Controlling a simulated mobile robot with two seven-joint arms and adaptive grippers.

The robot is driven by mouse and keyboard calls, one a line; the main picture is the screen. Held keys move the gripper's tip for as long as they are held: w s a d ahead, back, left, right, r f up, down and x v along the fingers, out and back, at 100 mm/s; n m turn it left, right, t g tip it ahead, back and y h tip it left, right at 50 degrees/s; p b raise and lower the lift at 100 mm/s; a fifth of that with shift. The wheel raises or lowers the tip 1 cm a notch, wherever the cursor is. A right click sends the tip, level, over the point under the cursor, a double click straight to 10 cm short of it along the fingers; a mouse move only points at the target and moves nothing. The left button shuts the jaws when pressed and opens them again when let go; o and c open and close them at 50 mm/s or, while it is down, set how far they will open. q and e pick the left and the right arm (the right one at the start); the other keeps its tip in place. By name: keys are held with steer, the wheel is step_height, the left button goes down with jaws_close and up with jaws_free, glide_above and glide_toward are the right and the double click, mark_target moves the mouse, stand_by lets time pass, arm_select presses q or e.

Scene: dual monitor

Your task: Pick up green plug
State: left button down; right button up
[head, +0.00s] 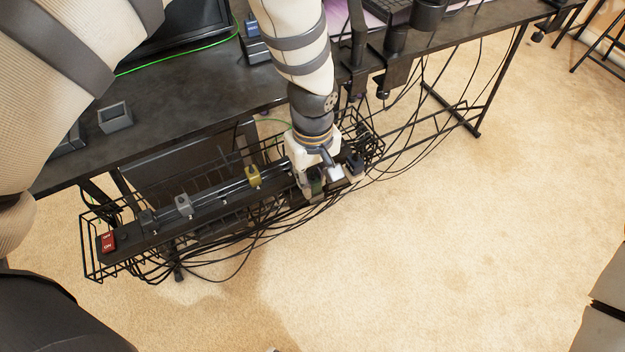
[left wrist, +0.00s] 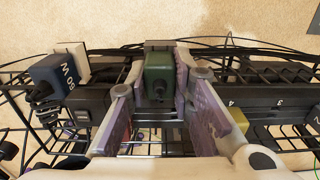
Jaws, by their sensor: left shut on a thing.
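The green plug (head: 317,187) is at the right part of the black power strip (head: 210,205) under the desk. It also shows in the left wrist view (left wrist: 158,75), between the two fingers. My left gripper (head: 312,183) reaches down from above, its fingers on either side of the plug, shut on it. I cannot tell whether the plug is still seated in the strip. My right gripper is not in view.
A yellow plug (head: 253,177) and a grey plug (head: 184,206) stand left of my gripper. A white plug (head: 336,172) and a dark blue plug (head: 355,163) are close on its right. A black wire tray (head: 92,262) with hanging cables surrounds the strip. The desk (head: 180,115) lies behind.

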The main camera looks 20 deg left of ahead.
mark_target(313, 177)
arm_select(q)
step_height(313, 177, up, 3)
steer(key=shift+w+r+p, duration=0.1)
steer(key=shift+r+p, duration=0.1)
steer(key=shift+p, duration=0.1)
steer(key=s+d+r+p, duration=0.2)
steer(key=s+r, duration=0.4)
steer(key=r, duration=0.1)
steer(key=s+d+r+p, duration=0.2)
steer(key=s+d+r, duration=0.1)
steer(key=s+r, duration=0.4)
steer(key=shift+r+p, duration=0.3)
steer(key=shift+p, duration=0.1)
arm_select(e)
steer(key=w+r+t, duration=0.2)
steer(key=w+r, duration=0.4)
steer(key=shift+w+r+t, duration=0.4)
